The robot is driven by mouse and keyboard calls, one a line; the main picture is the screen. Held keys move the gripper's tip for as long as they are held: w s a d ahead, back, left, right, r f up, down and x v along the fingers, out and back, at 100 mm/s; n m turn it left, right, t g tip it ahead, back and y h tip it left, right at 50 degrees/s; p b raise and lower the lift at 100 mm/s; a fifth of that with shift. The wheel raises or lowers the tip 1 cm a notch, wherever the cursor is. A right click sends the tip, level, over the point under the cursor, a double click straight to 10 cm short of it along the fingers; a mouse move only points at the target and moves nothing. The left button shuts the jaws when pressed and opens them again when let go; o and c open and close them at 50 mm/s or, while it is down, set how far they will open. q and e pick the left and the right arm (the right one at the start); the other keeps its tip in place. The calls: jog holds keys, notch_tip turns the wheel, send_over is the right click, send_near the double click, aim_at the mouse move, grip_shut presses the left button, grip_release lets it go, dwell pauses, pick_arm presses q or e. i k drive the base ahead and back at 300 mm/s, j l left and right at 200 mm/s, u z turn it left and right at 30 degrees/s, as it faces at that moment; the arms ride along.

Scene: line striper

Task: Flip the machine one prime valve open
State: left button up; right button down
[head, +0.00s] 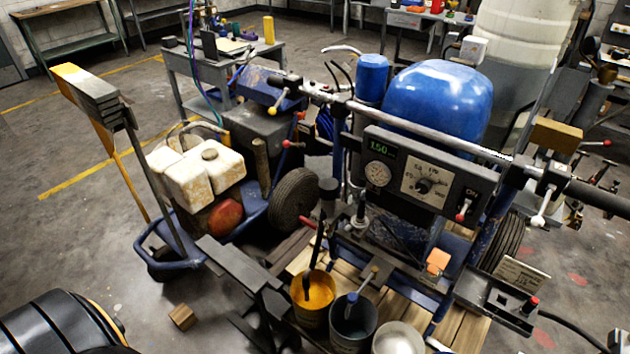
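The line striper (440,185) stands in the middle right of the head view, with a blue tank (437,95) and a dark control panel (450,180). The panel carries a lit green display (381,148), a round gauge (377,174), a dial (424,186) and a red-tipped switch (463,212) by the word ON. A red-tipped lever (290,144) sticks out left of the panel, and another red-ended handle (307,223) sits lower. No label shows which part is the prime valve, so I cannot tell its position. Neither gripper is clearly visible.
A handlebar (430,133) crosses above the panel. Paint buckets, one with yellow paint (314,292), stand on a pallet (466,325) below. White jugs (205,172) sit on a blue-framed cart at left. A wooden block (182,317) lies on the floor.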

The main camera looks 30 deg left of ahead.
aim_at(305, 222)
jog(key=i+j+u, duration=0.2)
jog(key=j+u, duration=0.15)
jog(key=i+j+u, duration=0.4)
jog(key=k+l, duration=0.05)
jog(key=k, duration=0.05)
